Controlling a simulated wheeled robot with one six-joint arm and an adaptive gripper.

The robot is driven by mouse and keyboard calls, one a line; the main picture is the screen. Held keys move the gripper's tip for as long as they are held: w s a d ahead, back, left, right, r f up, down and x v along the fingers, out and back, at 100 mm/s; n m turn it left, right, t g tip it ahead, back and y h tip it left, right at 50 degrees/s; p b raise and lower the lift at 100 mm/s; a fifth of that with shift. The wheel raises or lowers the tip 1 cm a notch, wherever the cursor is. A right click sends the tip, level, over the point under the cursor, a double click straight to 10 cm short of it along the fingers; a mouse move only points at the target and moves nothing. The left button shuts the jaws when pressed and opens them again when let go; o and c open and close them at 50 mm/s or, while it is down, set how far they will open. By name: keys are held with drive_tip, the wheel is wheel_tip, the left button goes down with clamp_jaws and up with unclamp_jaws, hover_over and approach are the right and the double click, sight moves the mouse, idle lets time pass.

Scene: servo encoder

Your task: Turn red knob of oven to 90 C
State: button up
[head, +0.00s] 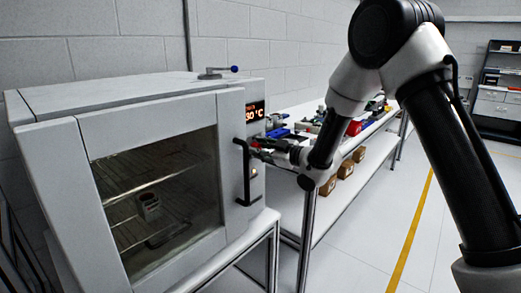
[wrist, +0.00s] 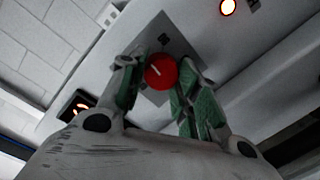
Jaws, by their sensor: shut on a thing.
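The red knob (wrist: 160,71) with a white pointer line is on a grey square plate (wrist: 172,42) on the oven's front panel in the wrist view. My gripper (wrist: 162,80) has its two green-padded fingers on either side of the knob, shut on it. In the head view, my gripper (head: 262,149) reaches the oven's right panel, and the knob is hidden behind it. The oven (head: 60,150) is a light grey box with its glass door closed. Its orange display (head: 255,111) appears to read 90 °C, with the first digit partly unclear.
The black door handle (head: 243,170) stands out just left of my gripper. A small container sits on a wire rack (head: 125,212) inside the oven. A bench with several tools stands to the right, with cardboard boxes (head: 341,169) on its lower shelf. The floor at right is clear.

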drive_tip(key=m, duration=0.8)
drive_tip(key=shift+w+d+f+g+y, duration=0.15)
drive_tip(key=shift+g+y, duration=0.25)
drive_tip(key=shift+m, duration=0.3)
drive_tip(key=o, duration=1)
drive_tip(key=v, duration=1.2)
